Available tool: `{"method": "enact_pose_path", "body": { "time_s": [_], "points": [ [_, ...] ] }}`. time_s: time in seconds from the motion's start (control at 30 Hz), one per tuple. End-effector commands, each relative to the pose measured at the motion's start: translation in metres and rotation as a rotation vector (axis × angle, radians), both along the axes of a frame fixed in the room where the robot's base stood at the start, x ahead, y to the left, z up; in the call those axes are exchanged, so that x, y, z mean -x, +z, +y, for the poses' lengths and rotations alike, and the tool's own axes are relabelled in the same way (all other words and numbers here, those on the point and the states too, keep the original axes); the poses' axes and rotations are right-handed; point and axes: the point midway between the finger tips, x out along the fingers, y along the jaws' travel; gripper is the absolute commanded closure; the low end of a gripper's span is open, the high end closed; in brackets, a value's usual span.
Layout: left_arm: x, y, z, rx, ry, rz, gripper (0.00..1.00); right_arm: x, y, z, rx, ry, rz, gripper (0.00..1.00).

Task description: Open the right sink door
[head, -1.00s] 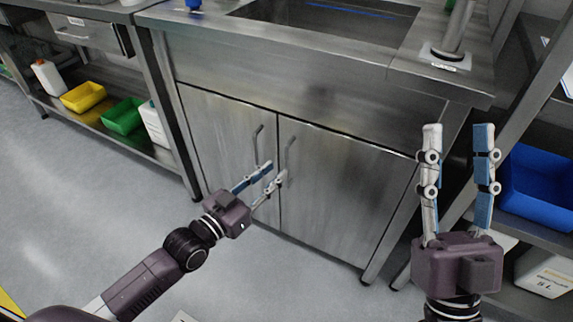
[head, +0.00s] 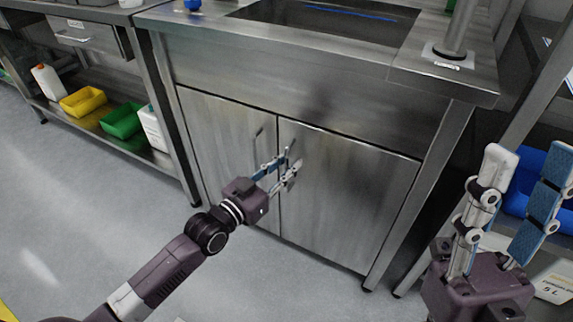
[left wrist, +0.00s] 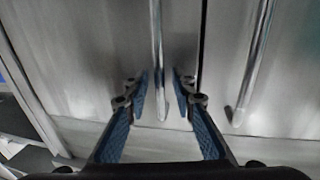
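The right sink door (head: 345,195) is shut, flush with the left door (head: 215,135). Its upright bar handle (head: 297,148) is partly hidden by my left gripper (head: 290,163). In the left wrist view this handle (left wrist: 157,50) stands between the two blue-padded fingers of my left gripper (left wrist: 161,92), which are apart with a visible gap on each side. The left door's handle (left wrist: 250,62) is to the right there, beyond the door seam. My right gripper (head: 525,165) is open and empty, at the right, away from the doors.
The sink basin (head: 330,22) is above the doors, with a steel post (head: 459,30) at its right. A shelf at the left holds a yellow bin (head: 83,101) and a green bin (head: 121,119). A blue bin (head: 522,160) is behind my right gripper. Floor before the doors is clear.

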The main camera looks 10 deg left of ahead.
Motion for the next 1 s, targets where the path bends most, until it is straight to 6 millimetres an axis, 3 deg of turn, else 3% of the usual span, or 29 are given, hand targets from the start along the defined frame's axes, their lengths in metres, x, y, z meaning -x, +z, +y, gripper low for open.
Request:
{"method": "enact_pose_path", "body": {
  "time_s": [0.2, 0.73, 1.0],
  "points": [
    [0.0, 0.0, 0.0, 0.0, 0.0, 0.0, 1.0, 0.0, 0.0, 0.0, 0.0, 0.0, 0.001, 0.6],
    [0.001, 0.001, 0.0, 0.0, 0.003, 0.0, 1.0, -0.003, 0.001, 0.001, 0.004, -0.001, 0.012, 0.6],
    [0.007, 0.002, 0.001, 0.002, 0.025, 0.002, 1.0, -0.045, -0.012, 0.01, 0.065, -0.011, 0.206, 0.6]
  ]
}}
